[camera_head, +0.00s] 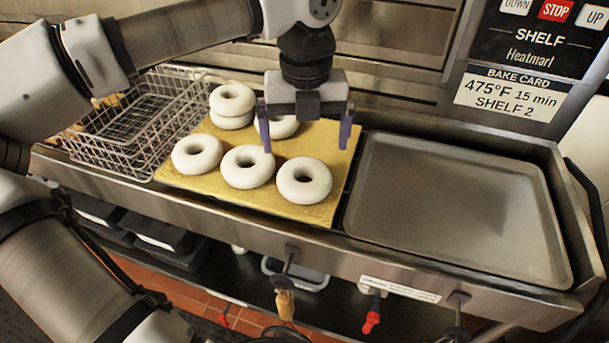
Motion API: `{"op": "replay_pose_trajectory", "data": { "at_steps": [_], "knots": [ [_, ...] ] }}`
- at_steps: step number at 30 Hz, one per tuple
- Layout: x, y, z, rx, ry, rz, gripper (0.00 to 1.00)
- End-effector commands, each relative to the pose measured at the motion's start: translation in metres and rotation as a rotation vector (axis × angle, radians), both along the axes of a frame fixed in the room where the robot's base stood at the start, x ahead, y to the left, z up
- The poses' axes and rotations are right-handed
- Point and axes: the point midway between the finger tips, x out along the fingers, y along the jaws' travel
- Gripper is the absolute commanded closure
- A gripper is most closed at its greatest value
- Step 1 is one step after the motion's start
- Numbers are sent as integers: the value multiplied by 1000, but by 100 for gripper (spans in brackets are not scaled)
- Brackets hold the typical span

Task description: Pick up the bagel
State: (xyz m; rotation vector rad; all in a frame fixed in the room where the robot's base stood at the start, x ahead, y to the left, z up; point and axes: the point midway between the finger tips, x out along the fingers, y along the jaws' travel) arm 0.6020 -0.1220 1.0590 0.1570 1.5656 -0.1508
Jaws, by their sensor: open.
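Several white, unbaked-looking bagels rest on a yellow board (176,177). Three lie along the front: left (183,163), middle (240,179) and right (304,191). Two are stacked at the back left, the upper one (218,103) hiding most of the lower one (232,122). Another bagel (284,130) is partly hidden behind my gripper. My gripper (305,141) points down over the back right of the board, its two purple-grey fingers spread wide. Nothing is held between them. Whether the fingers touch the board cannot be told.
A wire basket (122,150) stands left of the board. An empty grey metal tray (450,205) lies to the right. A metal rim (330,240) runs along the front. A control panel with a bake card (512,92) stands at the back right.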

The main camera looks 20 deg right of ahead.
Motion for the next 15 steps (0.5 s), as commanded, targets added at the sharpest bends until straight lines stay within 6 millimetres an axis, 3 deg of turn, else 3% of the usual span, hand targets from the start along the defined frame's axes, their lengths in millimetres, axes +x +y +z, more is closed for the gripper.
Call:
{"op": "replay_pose_trajectory", "data": {
  "at_steps": [4,15],
  "knots": [
    [-1,-1,-25,-3,3,-3,0],
    [4,-1,-58,-5,5,-5,0]
  ]
}}
